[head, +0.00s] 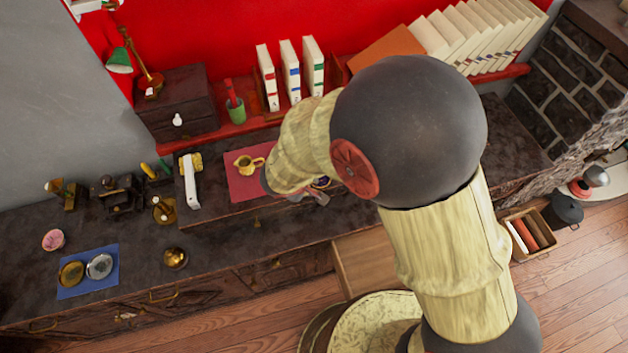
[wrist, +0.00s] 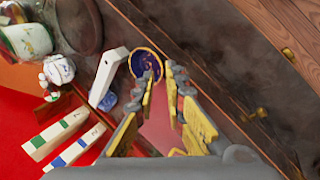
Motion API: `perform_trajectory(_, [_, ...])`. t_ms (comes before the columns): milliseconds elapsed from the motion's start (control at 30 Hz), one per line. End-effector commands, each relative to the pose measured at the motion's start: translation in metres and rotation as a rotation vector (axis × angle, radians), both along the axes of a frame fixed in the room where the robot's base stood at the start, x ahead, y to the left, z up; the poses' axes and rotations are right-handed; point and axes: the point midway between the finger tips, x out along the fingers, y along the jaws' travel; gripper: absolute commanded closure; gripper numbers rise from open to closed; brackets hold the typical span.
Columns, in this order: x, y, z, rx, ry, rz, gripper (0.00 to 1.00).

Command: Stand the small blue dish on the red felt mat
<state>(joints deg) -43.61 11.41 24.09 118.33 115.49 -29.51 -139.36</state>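The small blue dish (wrist: 143,62), dark blue with a gold rim, is at my fingertips in the wrist view, its face towards the camera. My gripper (wrist: 161,76) is closed in on its near edge and appears to hold it above the counter. In the head view my arm hides most of the gripper (head: 308,194), and only a bit of the dish (head: 321,183) shows. The red felt mat (head: 240,188) lies on the counter to the left of my gripper, with a small yellow jug (head: 248,163) at its back. Part of the mat (wrist: 158,128) shows between my fingers.
A long white object (head: 189,181) stands left of the mat. Upright books (head: 290,72) and a green cup (head: 236,110) are on the red shelf behind. A blue mat (head: 88,287) with two round metal pieces lies at far left. The mat's front part looks bare.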

Motion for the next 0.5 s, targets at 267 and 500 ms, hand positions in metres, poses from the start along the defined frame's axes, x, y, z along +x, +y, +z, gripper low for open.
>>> perform_trajectory(267, [-0.022, 0.009, 0.046, 0.000, 0.000, 0.000, 0.88])
perform_trajectory(500, [-0.030, 0.013, 0.060, 0.000, 0.000, 0.000, 0.88])
